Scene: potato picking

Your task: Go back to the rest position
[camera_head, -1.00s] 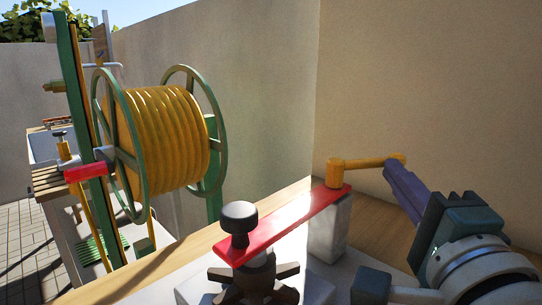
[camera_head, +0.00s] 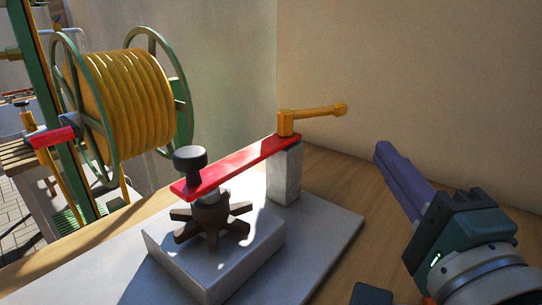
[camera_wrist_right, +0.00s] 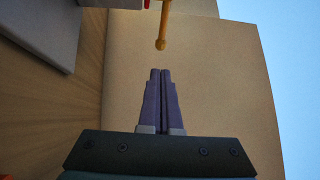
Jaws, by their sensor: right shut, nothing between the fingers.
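My right gripper (camera_head: 381,150) is at the right of the head view, its purple fingers pointing up and left. Its fingers are shut together with nothing between them. It is apart from the yellow handle (camera_head: 318,113) on the red bar (camera_head: 236,167). In the right wrist view, the shut fingers (camera_wrist_right: 161,72) point toward the ball end of the yellow handle (camera_wrist_right: 162,35), with a gap between. My left gripper is not in view.
A grey base plate (camera_head: 330,240) on the wooden table (camera_head: 390,205) carries the red bar, a black knob (camera_head: 190,158) and a brown star-shaped wheel (camera_head: 209,222). A yellow hose reel (camera_head: 125,98) stands at the left. A beige wall (camera_head: 420,70) rises behind.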

